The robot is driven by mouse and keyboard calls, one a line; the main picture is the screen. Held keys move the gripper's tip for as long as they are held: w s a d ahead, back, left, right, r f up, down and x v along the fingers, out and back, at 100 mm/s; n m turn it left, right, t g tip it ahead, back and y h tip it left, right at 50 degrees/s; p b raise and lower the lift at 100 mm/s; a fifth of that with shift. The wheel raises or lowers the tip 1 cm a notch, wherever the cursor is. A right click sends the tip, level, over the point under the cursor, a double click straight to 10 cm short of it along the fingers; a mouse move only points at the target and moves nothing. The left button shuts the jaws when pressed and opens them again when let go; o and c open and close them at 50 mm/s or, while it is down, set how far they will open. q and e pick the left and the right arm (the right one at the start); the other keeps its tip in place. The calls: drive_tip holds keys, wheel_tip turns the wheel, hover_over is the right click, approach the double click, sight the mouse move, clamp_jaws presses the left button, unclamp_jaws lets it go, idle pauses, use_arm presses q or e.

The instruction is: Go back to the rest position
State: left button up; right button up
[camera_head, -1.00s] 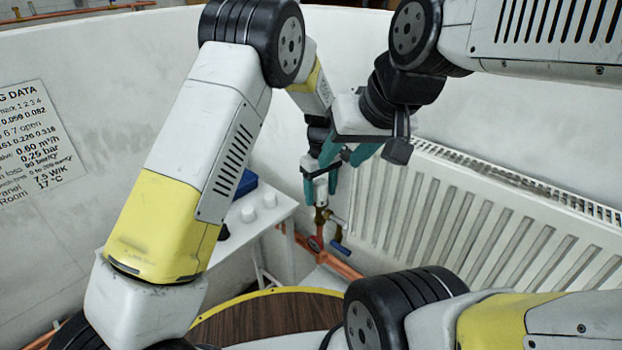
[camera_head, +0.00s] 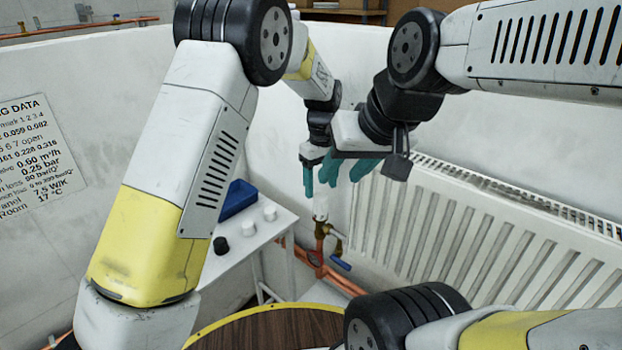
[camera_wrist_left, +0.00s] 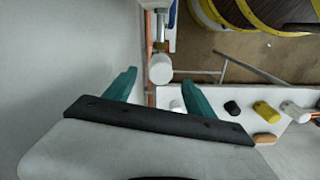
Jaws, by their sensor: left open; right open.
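My left gripper (camera_head: 318,178) is open and empty in the head view, just above the white head (camera_head: 321,209) of a radiator valve. The left wrist view shows its two teal fingers (camera_wrist_left: 160,95) spread apart, with the white valve head (camera_wrist_left: 159,68) beyond them and clear of both. My right gripper (camera_head: 364,168) is open beside the left one, in front of the radiator's upper left corner. Its fingers are partly hidden by its own wrist, and it holds nothing visible. The two grippers look close together; I cannot tell the gap.
A white radiator (camera_head: 450,230) stands at the right. Copper pipes (camera_head: 318,262) and a blue-handled valve (camera_head: 340,263) lie below the valve head. A small white table (camera_head: 240,250) bears a blue tray (camera_head: 236,199) and small caps. A round wooden top (camera_head: 270,330) is at the front.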

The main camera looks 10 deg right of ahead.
use_arm(q)
drive_tip(key=s+a+r+m+t+h, duration=0.1)
drive_tip(key=s+a+r, duration=0.2)
drive_tip(key=a+r, duration=0.55)
drive_tip(key=s+a+r+m+t+h, duration=0.1)
drive_tip(key=s+a+r+h, duration=0.15)
drive_tip(key=a+r, duration=0.55)
drive_tip(key=s+a+r+m+t, duration=0.1)
drive_tip(key=s+a+t, duration=0.1)
drive_tip(key=s+a, duration=0.5)
drive_tip(key=s+a+r+m+t+y, duration=0.1)
drive_tip(key=s+a+m+t, duration=0.1)
drive_tip(key=s+a, duration=0.4)
drive_tip(key=s, duration=0.5)
drive_tip(key=shift+s+a+r+m, duration=0.2)
drive_tip(key=shift+a+m, duration=0.1)
drive_tip(key=shift+a, duration=0.1)
